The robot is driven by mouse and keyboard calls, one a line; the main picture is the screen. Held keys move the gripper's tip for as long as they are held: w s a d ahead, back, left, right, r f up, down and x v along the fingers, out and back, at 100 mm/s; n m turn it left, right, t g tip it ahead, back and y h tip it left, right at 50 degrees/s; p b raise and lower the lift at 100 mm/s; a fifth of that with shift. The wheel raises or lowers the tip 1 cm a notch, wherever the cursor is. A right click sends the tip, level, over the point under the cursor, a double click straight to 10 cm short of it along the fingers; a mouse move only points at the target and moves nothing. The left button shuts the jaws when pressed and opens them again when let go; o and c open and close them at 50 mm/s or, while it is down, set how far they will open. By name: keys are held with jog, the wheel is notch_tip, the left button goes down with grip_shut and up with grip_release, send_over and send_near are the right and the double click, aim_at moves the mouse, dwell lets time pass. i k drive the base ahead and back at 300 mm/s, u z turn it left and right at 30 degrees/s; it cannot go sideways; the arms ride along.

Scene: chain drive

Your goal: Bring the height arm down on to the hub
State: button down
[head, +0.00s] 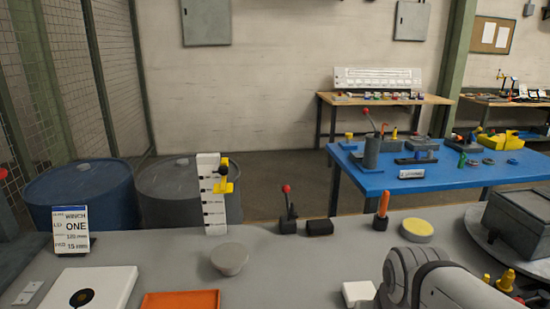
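A white upright height gauge (208,192) with dark scale marks stands on the grey bench, left of the picture's middle. Its yellow height arm (228,187), with a dark knob beside it, sits near the upper part of the scale and sticks out to the right. A round grey piece (230,262) with a flat top stands on the bench in front of the gauge; it may be the hub, but I cannot tell for sure. The yellow arm is well above that piece in the picture. My own arm shows at the bottom right; my gripper is not in view.
A small red-knobbed lever (287,208), a black block (320,228), an orange-handled tool (383,208) and a yellow-topped disc (417,229) line the bench's back. An orange tray (181,300), white plate (52,287) and sign card (71,231) are left.

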aim_at(223, 188)
jog(key=z, duration=0.5)
jog(key=k, duration=1.7)
jog(key=u, duration=0.8)
jog(key=i, duration=1.7)
jog(key=u, duration=0.05)
